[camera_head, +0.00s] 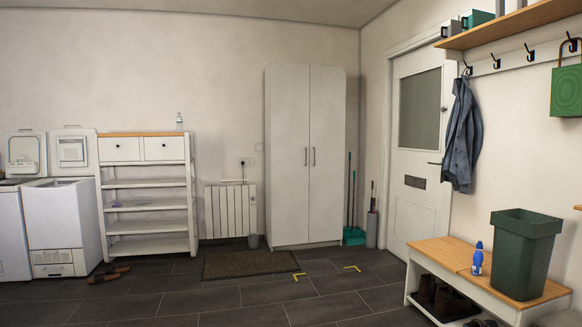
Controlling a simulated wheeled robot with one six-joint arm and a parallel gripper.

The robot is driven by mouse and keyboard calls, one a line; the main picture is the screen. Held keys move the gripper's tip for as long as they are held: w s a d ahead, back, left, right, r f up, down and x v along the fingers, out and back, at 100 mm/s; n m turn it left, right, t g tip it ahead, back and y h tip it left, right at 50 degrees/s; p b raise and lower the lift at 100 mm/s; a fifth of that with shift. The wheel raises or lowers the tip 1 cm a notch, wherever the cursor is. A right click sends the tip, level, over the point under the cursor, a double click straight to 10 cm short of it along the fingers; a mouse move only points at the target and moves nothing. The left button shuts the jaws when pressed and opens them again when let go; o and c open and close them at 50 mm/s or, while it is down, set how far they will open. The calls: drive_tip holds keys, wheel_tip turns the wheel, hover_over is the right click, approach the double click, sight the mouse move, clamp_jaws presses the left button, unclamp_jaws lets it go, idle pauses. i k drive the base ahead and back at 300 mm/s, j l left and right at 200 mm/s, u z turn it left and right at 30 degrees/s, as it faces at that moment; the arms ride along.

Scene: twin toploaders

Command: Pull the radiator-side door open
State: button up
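A tall white two-door cabinet stands against the back wall. Its left door (286,150) is on the side of the white radiator (230,210) and looks shut. A dark vertical handle (306,157) sits near that door's right edge, close to the centre seam. The right door (328,190) also looks shut, with its own handle (314,157) just across the seam. My gripper is not in view.
Dark floor tiles (240,300) are open in front, with yellow corner marks (353,268) and a brown mat (250,264). A bench (450,252) is at right. Shoes (105,275) lie at left.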

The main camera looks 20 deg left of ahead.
sight(290, 82)
drive_tip(key=i+j+u, duration=0.25)
drive_tip(key=i+u, duration=0.25)
drive_tip(key=i, duration=0.2)
drive_tip(key=i+j+u, duration=0.1)
drive_tip(key=i+u, duration=0.25)
drive_tip(key=i, duration=3.05)
drive_tip(key=i+j, duration=0.1)
drive_tip(key=i, duration=1.55)
